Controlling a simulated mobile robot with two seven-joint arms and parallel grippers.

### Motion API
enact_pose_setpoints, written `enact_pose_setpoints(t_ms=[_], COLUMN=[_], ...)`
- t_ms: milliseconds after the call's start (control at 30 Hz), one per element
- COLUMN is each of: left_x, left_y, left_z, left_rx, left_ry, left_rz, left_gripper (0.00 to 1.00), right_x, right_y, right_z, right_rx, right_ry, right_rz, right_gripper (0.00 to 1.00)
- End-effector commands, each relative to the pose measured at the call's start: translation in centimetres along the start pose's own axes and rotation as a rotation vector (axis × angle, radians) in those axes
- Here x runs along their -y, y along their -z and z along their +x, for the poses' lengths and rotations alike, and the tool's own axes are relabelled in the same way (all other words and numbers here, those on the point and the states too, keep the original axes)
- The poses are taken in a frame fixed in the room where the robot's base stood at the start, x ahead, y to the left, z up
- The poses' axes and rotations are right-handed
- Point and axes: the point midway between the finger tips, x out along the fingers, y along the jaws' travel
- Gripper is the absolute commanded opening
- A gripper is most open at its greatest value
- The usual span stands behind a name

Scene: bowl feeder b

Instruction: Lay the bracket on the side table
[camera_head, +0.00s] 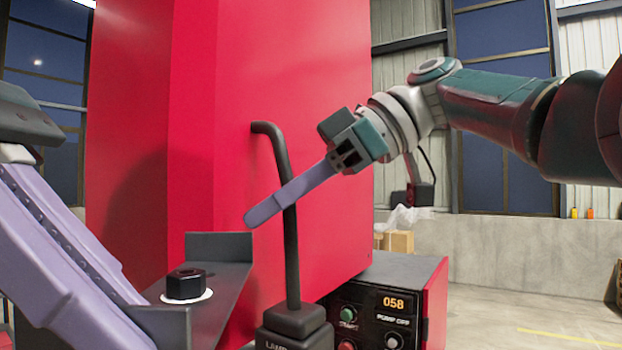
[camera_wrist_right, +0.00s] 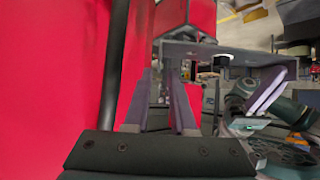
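The grey bracket (camera_head: 228,272) is an angled metal plate with upturned ends at lower left in the head view. It also shows in the right wrist view (camera_wrist_right: 180,52). A black hex bolt head (camera_head: 186,284) stands on it over a white ring. My left gripper (camera_head: 140,318) reaches the bracket's near end with its purple fingers; whether they are clamped on it is unclear. My right gripper (camera_head: 262,212) is up and to the right of the bracket, apart from it. Its fingers (camera_wrist_right: 167,98) are spread with nothing held between them. I cannot make out a side table.
A big red housing (camera_head: 270,70) fills the middle. A dark bent pipe (camera_head: 290,230) rises beside my right fingers, close to them. A control box (camera_head: 385,305) with a display reading 058 stands at lower right. Open floor (camera_head: 540,300) lies beyond at right.

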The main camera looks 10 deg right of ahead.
Motion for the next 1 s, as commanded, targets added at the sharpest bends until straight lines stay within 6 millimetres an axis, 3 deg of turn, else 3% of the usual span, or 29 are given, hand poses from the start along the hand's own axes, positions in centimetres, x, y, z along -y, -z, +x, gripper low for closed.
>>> enact_pose_setpoints(t_ms=[100, 300, 700, 900, 1000], left_x=[0.0, 0.0, 0.0, 0.0, -0.1], left_y=[-0.1, -0.1, -0.1, -0.1, -0.1], left_z=[-0.1, -0.1, -0.1, -0.1, -0.1], left_rx=[0.003, 0.003, 0.003, 0.003, 0.003], left_ry=[-0.003, -0.003, -0.003, -0.003, -0.004], left_rz=[0.004, 0.004, 0.004, 0.004, 0.004], left_gripper=[0.0, 0.0, 0.0, 0.0, 0.0], right_x=[0.1, 0.0, 0.0, 0.0, 0.0], right_y=[0.0, 0.0, 0.0, 0.0, 0.0], right_z=[2.4, 4.9, 5.7, 5.7, 5.7], right_rx=[0.001, 0.0, 0.001, 0.001, 0.001], right_ry=[0.004, 0.001, -0.001, -0.001, -0.001], right_rz=[0.001, 0.002, 0.001, 0.001, 0.001], right_gripper=[0.24, 0.24, 0.24, 0.02, 0.0])
